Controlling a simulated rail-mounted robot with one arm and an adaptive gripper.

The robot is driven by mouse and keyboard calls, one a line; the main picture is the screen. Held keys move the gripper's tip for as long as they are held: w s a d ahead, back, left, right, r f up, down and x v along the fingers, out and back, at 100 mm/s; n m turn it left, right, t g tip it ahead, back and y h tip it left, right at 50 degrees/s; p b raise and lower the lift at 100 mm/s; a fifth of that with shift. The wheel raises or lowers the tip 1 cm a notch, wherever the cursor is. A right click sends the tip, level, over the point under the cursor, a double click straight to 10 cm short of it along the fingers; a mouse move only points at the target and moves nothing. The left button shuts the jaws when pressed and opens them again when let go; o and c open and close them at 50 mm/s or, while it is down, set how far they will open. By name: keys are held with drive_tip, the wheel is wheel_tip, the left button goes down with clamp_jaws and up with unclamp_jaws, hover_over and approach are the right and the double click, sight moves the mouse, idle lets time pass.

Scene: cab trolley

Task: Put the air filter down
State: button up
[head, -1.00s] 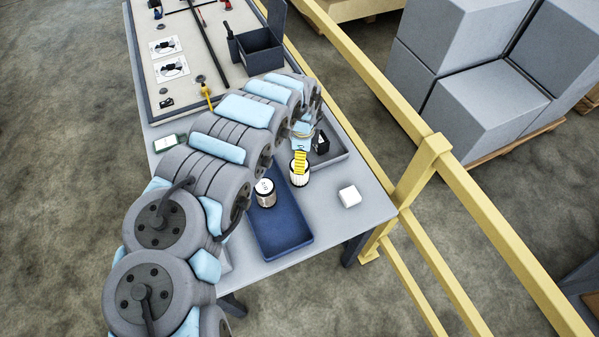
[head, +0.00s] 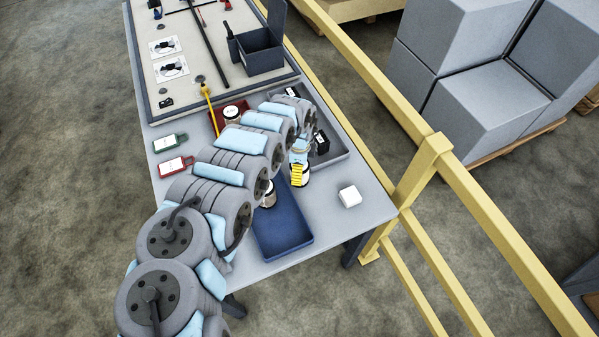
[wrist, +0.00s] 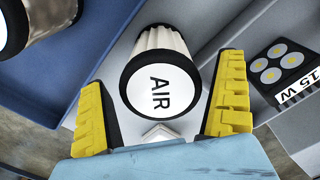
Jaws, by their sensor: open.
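The air filter (wrist: 160,85) is a pale pleated cylinder with black end rings and a white face lettered AIR. In the wrist view it lies between the two yellow fingers of my gripper (wrist: 166,100), with a visible gap on each side. My gripper is open. In the head view the filter (head: 305,181) stands at the right edge of the blue tray (head: 283,240), partly covered by my yellow fingers (head: 297,175). Its underside is hidden, so I cannot tell exactly what it rests on.
Another canister (head: 269,195) stands in the blue tray, partly behind my arm. A white block (head: 349,196) sits on the table to the right. A grey tray (head: 335,155) holds a black lamp box (head: 321,143). A red tray (head: 218,108) holds another canister. A yellow rail (head: 400,110) runs alongside.

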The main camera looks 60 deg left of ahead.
drive_tip(key=c, duration=1.3)
drive_tip(key=shift+r, duration=0.1)
